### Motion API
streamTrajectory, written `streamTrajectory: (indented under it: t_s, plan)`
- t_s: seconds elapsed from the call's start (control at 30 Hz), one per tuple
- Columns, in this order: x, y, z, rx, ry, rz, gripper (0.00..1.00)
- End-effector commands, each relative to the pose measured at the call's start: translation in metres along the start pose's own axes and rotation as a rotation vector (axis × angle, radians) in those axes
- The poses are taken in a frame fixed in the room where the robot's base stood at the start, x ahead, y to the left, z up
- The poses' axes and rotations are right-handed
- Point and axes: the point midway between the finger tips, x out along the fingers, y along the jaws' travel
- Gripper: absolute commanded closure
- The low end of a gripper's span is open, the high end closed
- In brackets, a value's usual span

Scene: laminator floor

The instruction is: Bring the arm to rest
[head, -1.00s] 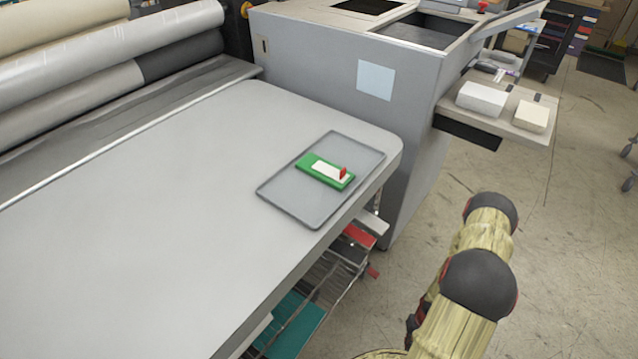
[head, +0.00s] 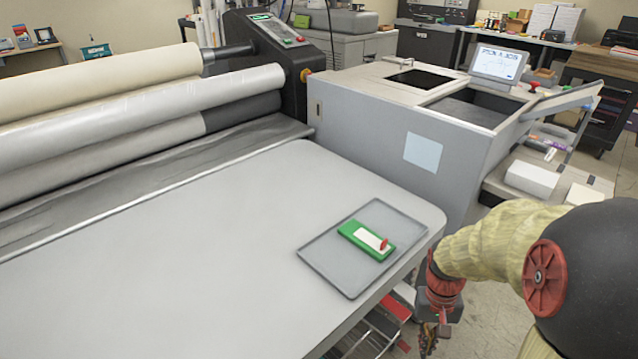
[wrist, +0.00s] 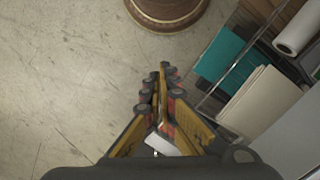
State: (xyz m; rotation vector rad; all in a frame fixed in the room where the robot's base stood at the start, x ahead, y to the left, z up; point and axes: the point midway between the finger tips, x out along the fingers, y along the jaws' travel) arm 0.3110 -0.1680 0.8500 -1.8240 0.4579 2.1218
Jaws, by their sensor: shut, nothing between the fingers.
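My gripper (head: 430,338) hangs low at the end of my bent arm, right of the laminator table, in the lower right of the head view. In the wrist view my gripper (wrist: 161,82) points at the floor, its fingers together and empty. A grey tray (head: 322,257) lies on the right corner of the table (head: 190,270). A green block with a white top and a small red piece (head: 366,240) rests in the tray, apart from my gripper.
Wire shelving with teal and cream stacks (wrist: 222,55) stands close right of the gripper in the wrist view. A brown round base (wrist: 166,12) is above it. Bare floor (wrist: 60,80) lies to the left. A grey machine (head: 385,140) stands behind the table.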

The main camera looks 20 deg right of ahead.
Motion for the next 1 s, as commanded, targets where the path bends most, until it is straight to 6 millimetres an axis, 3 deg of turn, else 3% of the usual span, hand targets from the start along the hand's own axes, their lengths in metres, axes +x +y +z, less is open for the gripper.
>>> streamTrajectory:
  t_s: [0.03, 0.1, 0.4, 0.7, 0.8, 1.0]
  plan:
    - [-0.023, -0.012, 0.009, -0.023, 0.035, 0.000, 1.00]
    - [-0.047, -0.026, 0.021, -0.050, 0.076, -0.006, 1.00]
    - [-0.139, -0.081, 0.071, -0.202, 0.320, -0.043, 1.00]
    - [-0.223, -0.121, 0.109, -0.373, 0.595, -0.101, 1.00]
    - [-0.235, -0.130, 0.118, -0.414, 0.633, -0.116, 1.00]
    - [-0.235, -0.136, 0.121, -0.439, 0.632, -0.120, 1.00]
